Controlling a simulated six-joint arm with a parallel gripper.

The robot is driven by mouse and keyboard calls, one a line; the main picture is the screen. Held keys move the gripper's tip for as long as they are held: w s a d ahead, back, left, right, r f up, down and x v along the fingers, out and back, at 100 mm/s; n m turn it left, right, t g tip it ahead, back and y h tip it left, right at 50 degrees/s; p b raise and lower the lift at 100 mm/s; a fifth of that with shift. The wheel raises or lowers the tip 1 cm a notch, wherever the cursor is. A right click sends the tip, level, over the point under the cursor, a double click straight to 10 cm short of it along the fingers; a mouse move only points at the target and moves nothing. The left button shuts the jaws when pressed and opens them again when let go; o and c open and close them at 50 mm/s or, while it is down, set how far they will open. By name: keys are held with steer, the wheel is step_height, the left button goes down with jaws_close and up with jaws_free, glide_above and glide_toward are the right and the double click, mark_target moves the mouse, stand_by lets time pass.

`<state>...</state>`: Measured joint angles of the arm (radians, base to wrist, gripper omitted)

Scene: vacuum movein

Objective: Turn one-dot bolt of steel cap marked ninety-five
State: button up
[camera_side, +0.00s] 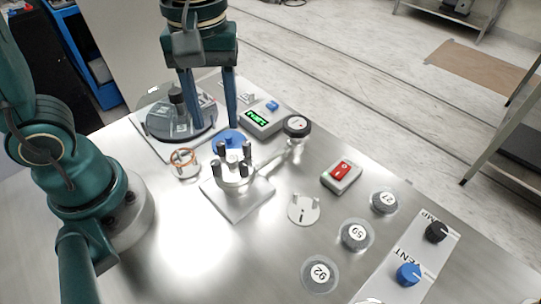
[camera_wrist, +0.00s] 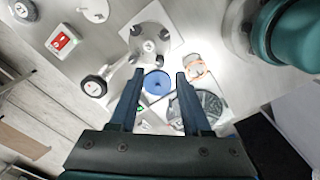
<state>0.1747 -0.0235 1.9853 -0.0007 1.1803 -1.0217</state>
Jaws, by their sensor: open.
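My gripper (camera_side: 209,122) is open and empty, pointing down above the table near a blue disc (camera_side: 228,138). In the wrist view, the blue disc (camera_wrist: 157,83) shows between my gripper's fingertips (camera_wrist: 160,74). A steel fixture (camera_side: 236,182) with several upright dark-topped posts stands on a square plate, just in front of the blue disc. Three round grey caps with number labels lie at the right: a front one (camera_side: 320,274), a middle one (camera_side: 355,235) and a back one (camera_side: 384,202). Their labels are turned, and I cannot surely read ninety-five. No bolt dots are legible.
A gauge (camera_side: 297,127) joins the fixture by a pipe. A green display box (camera_side: 264,118), a red switch (camera_side: 341,176), a plain disc with pegs (camera_side: 304,209), a copper ring piece (camera_side: 184,162) and a panel with knobs (camera_side: 408,273) stand around. Bare table lies at the front.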

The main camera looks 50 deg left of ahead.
mark_target(220, 142)
steer(key=shift+r, duration=0.15)
steer(key=n, duration=0.4)
steer(key=shift+n, duration=0.8)
steer(key=shift+f, duration=2.65)
jaws_close()
